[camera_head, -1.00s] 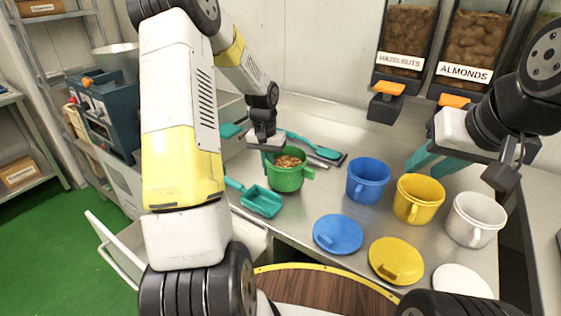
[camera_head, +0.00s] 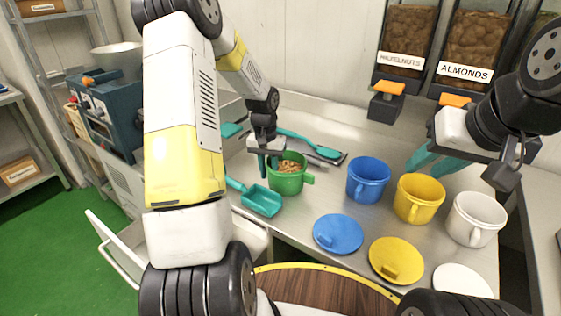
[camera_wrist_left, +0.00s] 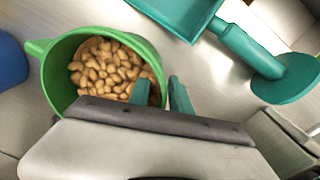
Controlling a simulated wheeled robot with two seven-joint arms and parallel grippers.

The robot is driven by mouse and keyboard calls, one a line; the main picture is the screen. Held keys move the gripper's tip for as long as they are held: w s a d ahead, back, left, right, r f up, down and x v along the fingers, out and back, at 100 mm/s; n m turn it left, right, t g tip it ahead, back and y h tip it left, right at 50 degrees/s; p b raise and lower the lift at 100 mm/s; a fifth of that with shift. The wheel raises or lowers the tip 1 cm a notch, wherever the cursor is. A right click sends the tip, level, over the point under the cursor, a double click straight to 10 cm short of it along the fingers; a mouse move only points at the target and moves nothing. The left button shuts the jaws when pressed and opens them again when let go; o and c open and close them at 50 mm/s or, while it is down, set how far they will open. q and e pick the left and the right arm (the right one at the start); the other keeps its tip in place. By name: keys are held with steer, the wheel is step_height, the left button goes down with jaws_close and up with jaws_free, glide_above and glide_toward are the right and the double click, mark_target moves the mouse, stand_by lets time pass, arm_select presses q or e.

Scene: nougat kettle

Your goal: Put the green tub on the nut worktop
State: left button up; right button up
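The green tub (camera_head: 287,180), filled with nuts, stands upright on the steel worktop (camera_head: 315,201). It also shows in the left wrist view (camera_wrist_left: 58,77), its handle pointing left there. My left gripper (camera_head: 268,163) is at the tub's left rim, pointing down. In the left wrist view its teal fingers (camera_wrist_left: 162,93) are apart, one inside the tub and one outside, with the wall between them. I see no firm grip on the wall. My right gripper (camera_head: 428,162) hangs empty above the right part of the worktop, its teal fingers apart.
Blue (camera_head: 367,182), yellow (camera_head: 417,200) and white (camera_head: 474,220) tubs stand to the right, with blue (camera_head: 338,234), yellow (camera_head: 396,261) and white (camera_head: 461,281) lids in front. A teal scoop (camera_head: 261,201) lies near the green tub. Hazelnut (camera_head: 402,40) and almond (camera_head: 474,48) dispensers hang behind.

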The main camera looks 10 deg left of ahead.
arm_select(q)
step_height(320, 180, up, 11)
steer(key=s+d+r+t, duration=0.3)
steer(key=s+d+r, duration=0.1)
steer(key=s+r, duration=0.85)
steer(key=s+d+r+t, duration=0.1)
steer(key=s, duration=0.5)
steer(key=s+d+r+t+h, duration=0.1)
steer(key=s+d+t, duration=0.1)
steer(key=s, duration=0.4)
steer(key=shift+r+h, duration=0.3)
steer(key=shift+r, duration=0.1)
